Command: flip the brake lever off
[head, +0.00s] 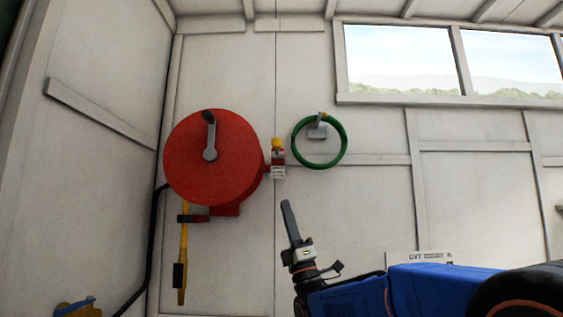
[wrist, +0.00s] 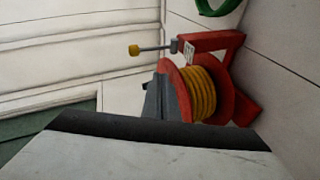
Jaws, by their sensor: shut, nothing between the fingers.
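The brake lever (head: 277,144) has a yellow knob and sits on a small red bracket at the right side of the red hose reel (head: 190,165). In the wrist view the lever (wrist: 152,48) is a grey rod with a yellow knob at its left end, joined to a grey pivot on the red frame. My gripper (head: 287,205) is shut and empty, pointing up, below and slightly right of the lever in the head view and apart from it there. The grey fingers (wrist: 165,100) overlap the reel in the wrist view; contact cannot be told.
A green ring (head: 345,147) hangs on the wall right of the lever. The reel has a crank (head: 210,140) on its face and carries yellow hose (wrist: 200,90). A yellow nozzle (head: 183,250) hangs below. A black pipe (head: 151,245) runs down the corner.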

